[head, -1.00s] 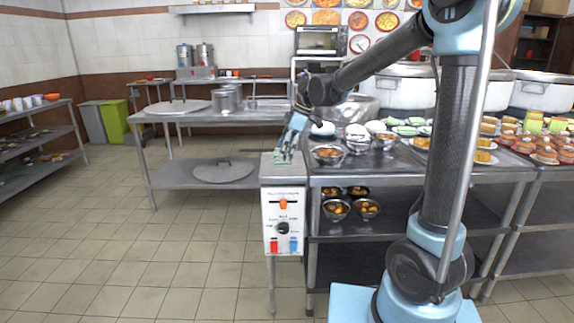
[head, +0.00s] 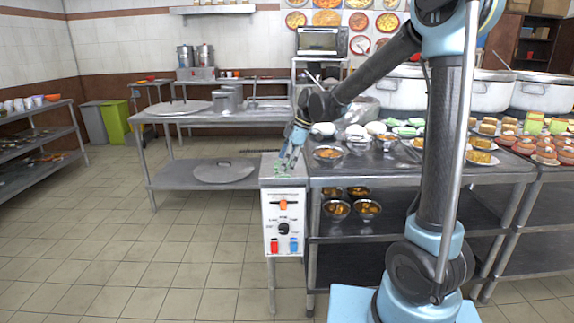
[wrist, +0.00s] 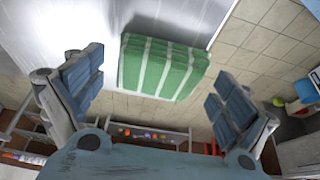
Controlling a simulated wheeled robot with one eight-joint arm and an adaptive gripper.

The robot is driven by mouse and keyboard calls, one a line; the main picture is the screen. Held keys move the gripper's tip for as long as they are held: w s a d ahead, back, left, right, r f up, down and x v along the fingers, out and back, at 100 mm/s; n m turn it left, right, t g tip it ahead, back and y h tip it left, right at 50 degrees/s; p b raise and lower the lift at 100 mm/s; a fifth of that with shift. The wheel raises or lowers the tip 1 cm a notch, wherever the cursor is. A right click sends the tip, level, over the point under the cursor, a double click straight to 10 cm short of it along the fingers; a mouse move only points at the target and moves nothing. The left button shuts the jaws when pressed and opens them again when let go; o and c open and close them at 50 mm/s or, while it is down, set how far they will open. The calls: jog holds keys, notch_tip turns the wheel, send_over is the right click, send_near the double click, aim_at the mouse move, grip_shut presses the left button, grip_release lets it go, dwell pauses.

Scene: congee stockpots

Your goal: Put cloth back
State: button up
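A green cloth with white stripes (wrist: 165,66) lies folded on a bare metal surface in the wrist view, beside that surface's edge. In the head view only a small green patch of the cloth (head: 283,179) shows, on the metal top of the control stand (head: 284,222). My gripper (head: 287,166) is over the stand top in the head view, fingers pointing down. In the wrist view my gripper (wrist: 155,82) is open, with its blue finger pads wide apart to the left and right of the cloth. No pad touches it in that view.
To the right, a steel table (head: 330,177) holds several food bowls, close to my gripper. Large pots (head: 400,90) stand behind them. Another steel table (head: 170,115) with lids stands at the back left. The tiled floor at the left is open.

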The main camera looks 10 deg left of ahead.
jog(key=shift+r, duration=0.15)
jog(key=v, duration=1.2)
jog(key=s+d+f+m+t, duration=0.1)
jog(key=s+d+m, duration=0.3)
jog(key=d, duration=0.7)
jog(key=s+d+f+m+t+h, duration=0.1)
jog(key=s+d+f+m+h, duration=0.1)
jog(key=s+d+f+m, duration=0.6)
jog(key=s+d+f+m+t+h, duration=0.1)
jog(key=s+d+f+m, duration=0.7)
jog(key=d, duration=0.9)
jog(key=s+f+h, duration=0.1)
jog(key=s+f, duration=0.1)
jog(key=s, duration=0.2)
jog(key=shift+s+m, duration=0.3)
jog(key=shift+s, duration=0.1)
jog(key=shift+w+f, duration=0.25)
jog(key=shift+w, duration=0.2)
